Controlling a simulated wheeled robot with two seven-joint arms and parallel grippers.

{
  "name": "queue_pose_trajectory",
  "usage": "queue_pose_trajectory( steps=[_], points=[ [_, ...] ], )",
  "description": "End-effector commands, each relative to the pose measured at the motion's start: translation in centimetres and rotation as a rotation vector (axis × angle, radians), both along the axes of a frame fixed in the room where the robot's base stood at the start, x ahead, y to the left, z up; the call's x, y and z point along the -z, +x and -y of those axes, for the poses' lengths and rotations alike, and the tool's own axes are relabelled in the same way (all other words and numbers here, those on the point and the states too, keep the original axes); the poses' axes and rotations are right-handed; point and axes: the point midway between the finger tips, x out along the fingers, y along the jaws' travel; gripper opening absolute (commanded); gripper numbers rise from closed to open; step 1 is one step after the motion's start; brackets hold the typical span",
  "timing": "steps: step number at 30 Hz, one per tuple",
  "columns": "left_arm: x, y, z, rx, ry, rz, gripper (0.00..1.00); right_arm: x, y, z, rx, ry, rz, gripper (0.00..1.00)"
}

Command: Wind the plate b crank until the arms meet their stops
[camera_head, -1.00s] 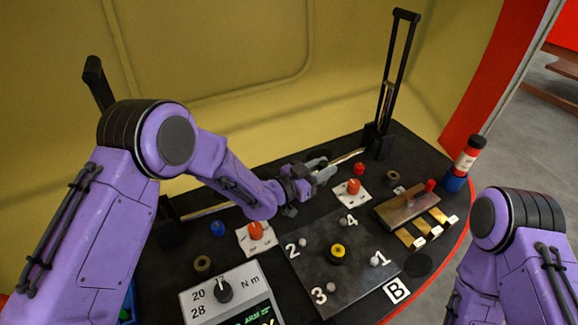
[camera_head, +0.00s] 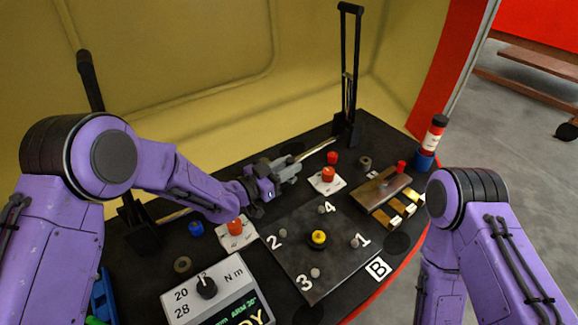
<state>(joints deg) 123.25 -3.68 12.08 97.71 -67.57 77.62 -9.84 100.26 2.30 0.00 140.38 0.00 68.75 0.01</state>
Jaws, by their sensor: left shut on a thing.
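Plate B (camera_head: 322,268) is a dark square plate with a yellow knob (camera_head: 317,239) and studs numbered 1 to 4. Behind it, a metal shaft (camera_head: 316,151) runs along the back of the bench between two black upright arms, one at the right (camera_head: 348,70) and one at the left (camera_head: 90,82). My left gripper (camera_head: 278,174) is at this shaft, shut on what looks like the crank; its jaws hide most of the crank. Whether the arms touch their stops cannot be told. My right arm enters at the lower right; its gripper is out of view.
Red buttons on white plates (camera_head: 328,174) (camera_head: 236,227) stand near the shaft. A block with brass keys (camera_head: 382,190) and a red-and-blue post (camera_head: 434,141) are at the right. A torque dial box (camera_head: 215,300) is at the front. A yellow wall closes the back.

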Motion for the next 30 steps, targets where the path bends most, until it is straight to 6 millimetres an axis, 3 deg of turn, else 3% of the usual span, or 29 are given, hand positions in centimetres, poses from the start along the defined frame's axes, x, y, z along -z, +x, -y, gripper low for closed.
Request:
queue_pose_trajectory(
  steps=[10,11,12,13,23,27,30],
  points=[
    [0.4,-0.4,0.1,0.006,0.004,-0.008,0.00,0.0,0.0,0.0,0.000,0.000,0.000,0.85],
    [0.4,-0.4,0.1,0.007,0.004,-0.008,0.32,0.0,0.0,0.0,0.000,0.000,0.000,0.85],
    [0.4,-0.4,0.1,0.007,0.004,-0.008,0.45,0.0,0.0,0.0,0.000,0.000,0.000,0.85],
    [0.3,-0.3,0.1,0.007,0.004,-0.008,0.48,0.0,0.0,0.0,0.000,0.000,0.000,0.85],
    [-0.4,-0.2,0.2,0.005,0.001,-0.002,0.48,-0.1,0.0,0.0,0.000,0.000,0.000,0.85],
    [-3.2,-0.4,0.1,0.006,0.001,0.000,0.48,-0.3,0.0,0.0,0.000,0.000,0.000,0.85],
    [-5.3,-2.3,0.1,0.007,0.002,-0.002,0.48,-0.3,0.0,0.0,0.000,0.000,0.000,0.85]
  ],
)
